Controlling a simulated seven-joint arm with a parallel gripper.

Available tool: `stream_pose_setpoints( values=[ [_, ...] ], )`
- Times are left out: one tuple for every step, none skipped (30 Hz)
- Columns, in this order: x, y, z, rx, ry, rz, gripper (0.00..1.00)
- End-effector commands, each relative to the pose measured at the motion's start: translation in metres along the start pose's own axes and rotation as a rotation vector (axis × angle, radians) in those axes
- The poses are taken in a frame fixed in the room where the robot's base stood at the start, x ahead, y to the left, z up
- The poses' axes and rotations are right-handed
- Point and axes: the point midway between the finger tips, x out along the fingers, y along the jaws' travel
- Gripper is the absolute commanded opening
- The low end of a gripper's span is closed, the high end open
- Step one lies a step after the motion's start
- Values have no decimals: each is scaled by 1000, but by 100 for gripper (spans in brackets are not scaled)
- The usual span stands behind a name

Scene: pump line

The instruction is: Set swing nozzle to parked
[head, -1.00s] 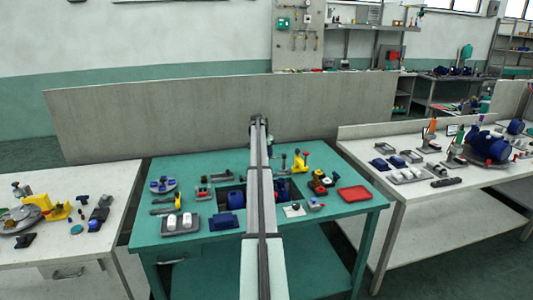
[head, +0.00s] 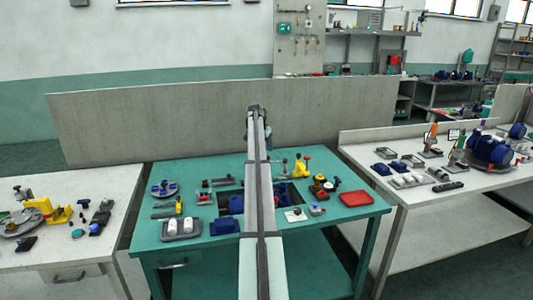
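No part is clearly marked as the swing nozzle, and I cannot tell its position at this size. A small yellow upright fixture with a red top (head: 302,167) stands at the back right of the teal table (head: 340,215). A yellow-handled grey piece (head: 178,207) lies at the table's left. My arm runs up the middle of the head view and covers the table's centre. Its far end rises above the table's back edge. My gripper is not clearly visible; only a dark part shows behind the arm's far end.
A red tray (head: 356,199) lies at the right of the teal table. A grey tray with white pieces (head: 181,229) and a blue block (head: 224,227) sit at the front left. White side tables (head: 455,205) flank it, and a grey panel (head: 160,125) stands behind.

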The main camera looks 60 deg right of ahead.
Motion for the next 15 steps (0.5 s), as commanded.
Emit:
stream_pose_setpoints(
  values=[
    [-11, 0, 0, 0, 2, -1, 54],
    [-16, 0, 0, 0, 3, -2, 54],
    [-23, 0, 0, 0, 2, -1, 54],
    [-27, 0, 0, 0, 1, -1, 54],
    [-31, 0, 0, 0, 1, -1, 54],
    [-36, -1, 0, 0, 1, -1, 54],
    [-40, -1, 0, 0, 2, -1, 54],
    [-44, -1, 0, 0, 2, -1, 54],
    [-47, -1, 0, 0, 2, -1, 54],
    [-50, -1, 0, 0, 2, -1, 54],
    [-51, -1, 0, 0, 1, -1, 54],
    [-53, -1, 0, 0, 1, -1, 54],
    [-55, -1, 0, 0, 1, -1, 54],
    [-56, -1, 0, 0, 0, 0, 54],
    [-56, -1, 0, 0, 0, 0, 54]
  ],
)
